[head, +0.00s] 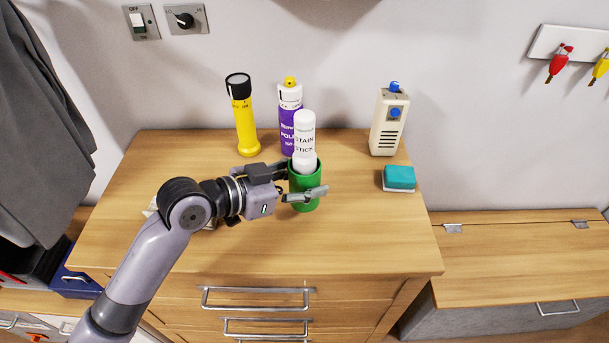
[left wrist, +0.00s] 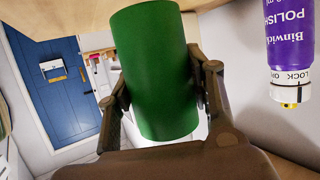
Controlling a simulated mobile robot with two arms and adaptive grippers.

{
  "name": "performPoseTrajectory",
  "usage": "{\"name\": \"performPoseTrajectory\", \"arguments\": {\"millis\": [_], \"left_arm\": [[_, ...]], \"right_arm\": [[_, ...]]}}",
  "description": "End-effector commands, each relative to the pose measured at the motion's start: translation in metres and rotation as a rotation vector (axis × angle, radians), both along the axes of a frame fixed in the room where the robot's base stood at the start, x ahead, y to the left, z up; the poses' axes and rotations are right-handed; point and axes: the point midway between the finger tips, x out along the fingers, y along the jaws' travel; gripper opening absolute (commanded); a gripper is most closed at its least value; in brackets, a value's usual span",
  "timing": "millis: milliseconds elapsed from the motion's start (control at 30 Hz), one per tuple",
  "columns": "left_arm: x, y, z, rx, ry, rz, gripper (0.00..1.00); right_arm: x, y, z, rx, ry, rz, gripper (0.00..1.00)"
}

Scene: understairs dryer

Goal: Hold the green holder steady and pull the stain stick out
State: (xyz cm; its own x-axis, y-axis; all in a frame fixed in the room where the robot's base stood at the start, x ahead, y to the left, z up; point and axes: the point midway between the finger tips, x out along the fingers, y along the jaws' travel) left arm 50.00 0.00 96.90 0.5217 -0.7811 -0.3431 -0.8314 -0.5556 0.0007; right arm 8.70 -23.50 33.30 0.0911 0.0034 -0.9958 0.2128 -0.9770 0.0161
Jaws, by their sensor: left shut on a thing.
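The green holder (head: 304,183) stands upright on the wooden cabinet top, near its middle. The white stain stick (head: 304,139) stands upright in it, its upper part showing above the rim and its lower end hidden inside. My left gripper (head: 303,181) comes in from the left and is shut around the holder, one finger on the near side and one on the far side. My right gripper is not in view.
Behind the holder stand a purple and white polish bottle (head: 289,117) and a yellow torch (head: 243,117). To the right are a cream device (head: 389,121) and a teal sponge (head: 399,178). A partly hidden object (head: 152,208) lies behind my left arm. The front right top is clear.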

Motion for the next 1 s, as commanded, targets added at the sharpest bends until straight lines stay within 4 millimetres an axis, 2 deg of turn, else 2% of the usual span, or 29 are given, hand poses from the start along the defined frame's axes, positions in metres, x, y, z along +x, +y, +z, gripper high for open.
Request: {"name": "performPoseTrajectory", "arguments": {"millis": [600,1000], "left_arm": [[0.0,0.0,-0.039,0.001,-0.001,0.0,0.2],[0.0,0.0,-0.043,0.0,-0.001,0.0,0.2]], "right_arm": [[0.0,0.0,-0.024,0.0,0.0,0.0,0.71],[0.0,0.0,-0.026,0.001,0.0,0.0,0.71]]}}
